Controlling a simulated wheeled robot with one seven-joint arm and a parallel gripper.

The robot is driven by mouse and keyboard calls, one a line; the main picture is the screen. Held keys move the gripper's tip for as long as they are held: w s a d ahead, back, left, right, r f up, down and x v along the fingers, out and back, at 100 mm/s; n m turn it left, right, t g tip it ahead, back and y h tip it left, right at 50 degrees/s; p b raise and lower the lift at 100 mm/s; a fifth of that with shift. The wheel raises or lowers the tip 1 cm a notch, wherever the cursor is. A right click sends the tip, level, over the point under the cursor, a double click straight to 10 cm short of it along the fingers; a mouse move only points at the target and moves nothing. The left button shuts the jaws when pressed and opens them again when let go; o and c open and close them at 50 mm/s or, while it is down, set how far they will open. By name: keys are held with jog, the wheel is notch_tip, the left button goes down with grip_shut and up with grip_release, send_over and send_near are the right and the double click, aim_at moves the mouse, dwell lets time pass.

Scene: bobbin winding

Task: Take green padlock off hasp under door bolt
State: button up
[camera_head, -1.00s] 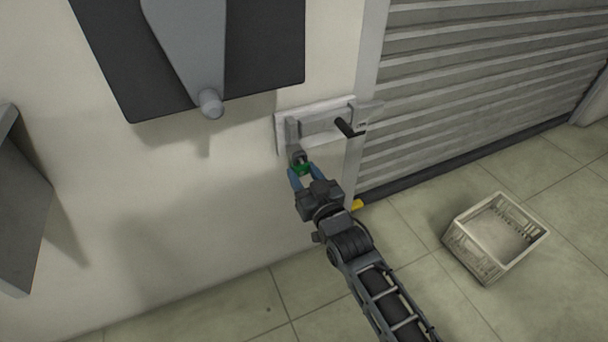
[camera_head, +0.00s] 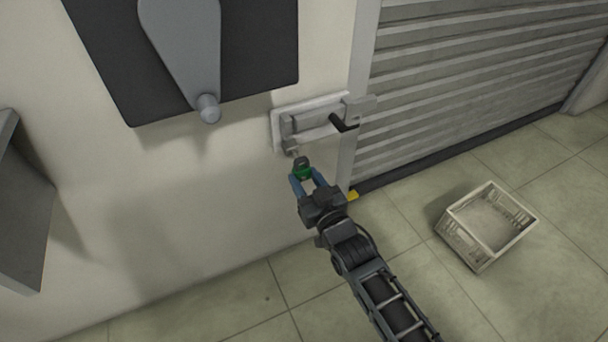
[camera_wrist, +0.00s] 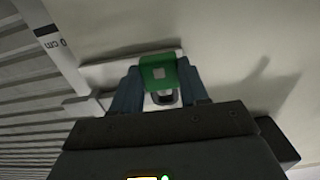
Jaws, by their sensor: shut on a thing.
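The green padlock (camera_head: 303,173) is between the blue fingers of my gripper (camera_head: 308,180), which is shut on it. In the head view its grey shackle points up, just below and slightly right of the hasp (camera_head: 291,148), and a small gap shows between them. The door bolt (camera_head: 318,122) with its black handle (camera_head: 344,124) is on a pale plate above. In the wrist view the padlock (camera_wrist: 158,72) is held between both fingertips, with its shackle partly visible below the green body.
A ribbed shutter (camera_head: 470,85) stands right of the bolt. A pale open crate (camera_head: 487,256) sits on the tiled floor at the right. A dark panel with a grey lever (camera_head: 185,45) is on the wall above left. A grey box (camera_head: 22,205) juts out at far left.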

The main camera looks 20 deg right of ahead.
jog(key=shift+s+p, duration=0.5)
jog(key=shift+s, duration=0.7)
